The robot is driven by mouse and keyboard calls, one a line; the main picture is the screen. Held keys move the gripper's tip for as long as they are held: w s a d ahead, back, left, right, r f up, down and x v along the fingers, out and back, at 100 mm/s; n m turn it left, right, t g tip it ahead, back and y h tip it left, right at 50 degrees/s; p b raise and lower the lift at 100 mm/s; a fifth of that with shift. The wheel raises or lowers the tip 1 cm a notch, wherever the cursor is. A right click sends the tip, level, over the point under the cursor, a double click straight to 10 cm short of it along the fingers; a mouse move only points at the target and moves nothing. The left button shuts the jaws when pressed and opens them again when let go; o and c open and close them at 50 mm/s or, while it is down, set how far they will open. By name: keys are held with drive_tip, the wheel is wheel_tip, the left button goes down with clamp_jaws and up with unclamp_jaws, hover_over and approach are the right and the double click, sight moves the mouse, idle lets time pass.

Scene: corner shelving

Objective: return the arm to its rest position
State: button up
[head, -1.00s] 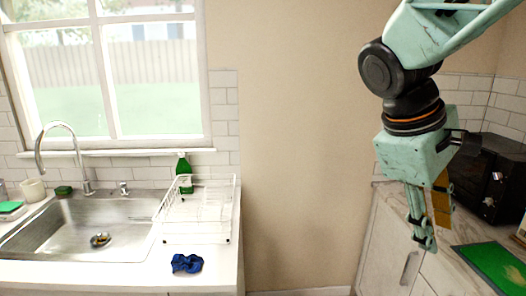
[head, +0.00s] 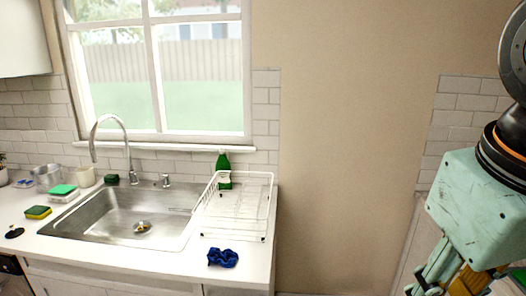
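My arm comes in at the right edge of the head view, with its mint-green wrist and black joint. My gripper (head: 448,281) hangs at the lower right and points down. Its fingertips run to the bottom edge of the picture and are partly cut off, so I cannot tell whether it is open or shut. No held object can be made out. Much of the arm lies outside the picture.
A steel sink (head: 135,215) and a white dish rack (head: 238,205) are on the left counter. A blue cloth (head: 222,258) lies in front of the rack. A green bottle (head: 223,170) stands behind it. Bare wall (head: 345,130) lies between counter and arm.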

drive_tip(key=shift+m+t+y, duration=0.5)
drive_tip(key=shift+y, duration=0.1)
drive_tip(key=shift+s+a+f, duration=0.1)
drive_tip(key=shift+s+a, duration=0.35)
drive_tip(key=shift+a, duration=0.25)
drive_tip(key=shift+s+a+r, duration=0.1)
drive_tip(key=shift+s+a, duration=0.35)
drive_tip(key=shift+a, duration=0.25)
drive_tip(key=shift+s+a+f, duration=0.1)
drive_tip(key=shift+s+a, duration=0.35)
drive_tip(key=shift+a, duration=0.25)
